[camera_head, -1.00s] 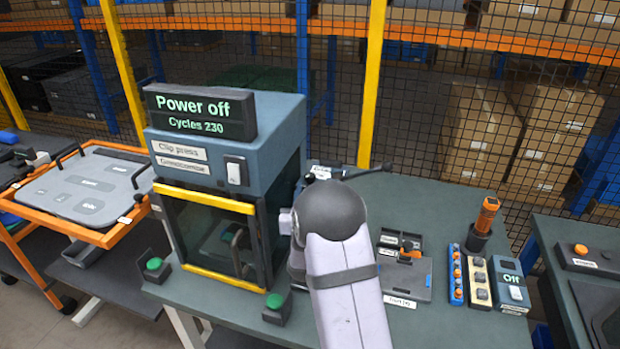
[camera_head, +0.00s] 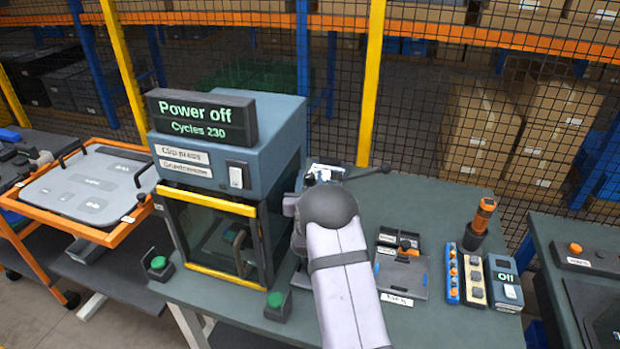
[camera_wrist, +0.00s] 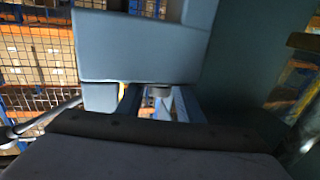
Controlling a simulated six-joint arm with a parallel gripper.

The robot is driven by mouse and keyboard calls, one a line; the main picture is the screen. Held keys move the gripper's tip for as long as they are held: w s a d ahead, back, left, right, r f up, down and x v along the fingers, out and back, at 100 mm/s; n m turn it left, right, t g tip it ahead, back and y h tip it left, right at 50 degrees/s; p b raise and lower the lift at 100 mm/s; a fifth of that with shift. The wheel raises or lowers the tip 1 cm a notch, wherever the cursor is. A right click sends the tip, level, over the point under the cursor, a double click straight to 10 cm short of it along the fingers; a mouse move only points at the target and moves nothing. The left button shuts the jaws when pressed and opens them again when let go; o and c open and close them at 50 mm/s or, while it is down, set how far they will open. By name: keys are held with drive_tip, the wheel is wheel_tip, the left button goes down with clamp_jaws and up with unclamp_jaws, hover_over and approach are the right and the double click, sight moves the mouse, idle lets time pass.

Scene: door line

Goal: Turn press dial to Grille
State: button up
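The clip press (camera_head: 270,135) is a blue-grey box with a glass door (camera_head: 215,240) framed in yellow. Its display (camera_head: 200,115) reads "Power off" and "Cycles 230". A white rocker switch (camera_head: 236,176) is on its front face. I cannot make out the dial or the word Grille in either view. My arm (camera_head: 330,210) is at the right side of the press, and my gripper is mostly hidden behind it. The wrist view shows a blue-grey housing (camera_wrist: 140,45) close ahead and a small grey round part (camera_wrist: 160,91) below it. Whether the gripper holds anything is unclear.
Two green buttons (camera_head: 158,263) (camera_head: 275,300) stand in front of the press. To the right are a dark clip tray (camera_head: 402,280), strips of small parts (camera_head: 453,275), an orange-handled tool (camera_head: 484,215) and a box reading "Off" (camera_head: 505,285). Mesh fencing stands behind.

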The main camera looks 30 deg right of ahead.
drive_tip(key=c, duration=0.7)
drive_tip(key=shift+c, duration=0.2)
drive_tip(key=shift+d+n+t+y+b, duration=0.1)
drive_tip(key=shift+n+t+y+b, duration=0.25)
drive_tip(key=shift+y+b, duration=0.4)
drive_tip(key=shift+n+y+b, duration=0.35)
drive_tip(key=shift+n+b, duration=0.1)
drive_tip(key=o, duration=0.7)
drive_tip(key=shift+o, duration=0.2)
drive_tip(key=shift+s, duration=0.1)
